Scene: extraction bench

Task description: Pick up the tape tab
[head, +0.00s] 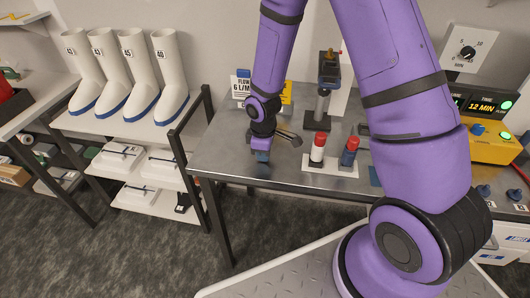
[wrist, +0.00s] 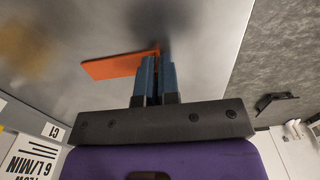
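The tape tab (wrist: 110,66) is a flat orange strip in the wrist view. It reaches left from my fingertips, and its right end runs to the narrow gap between them. My gripper (wrist: 157,62) has two blue fingers close together, with the tab's end apparently pinched at the tips. The left finger hides part of that end. In the head view my gripper (head: 262,156) points down at the left part of the steel bench (head: 238,132), close above its top. I cannot make out the tab in the head view.
A white holder with a red-and-white bottle (head: 318,147) and a blue-and-red bottle (head: 349,152) stands right of my gripper. A flow sign (head: 242,86) and a dark stand (head: 323,100) are behind. A rack with white boots (head: 143,75) is at left, across a gap.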

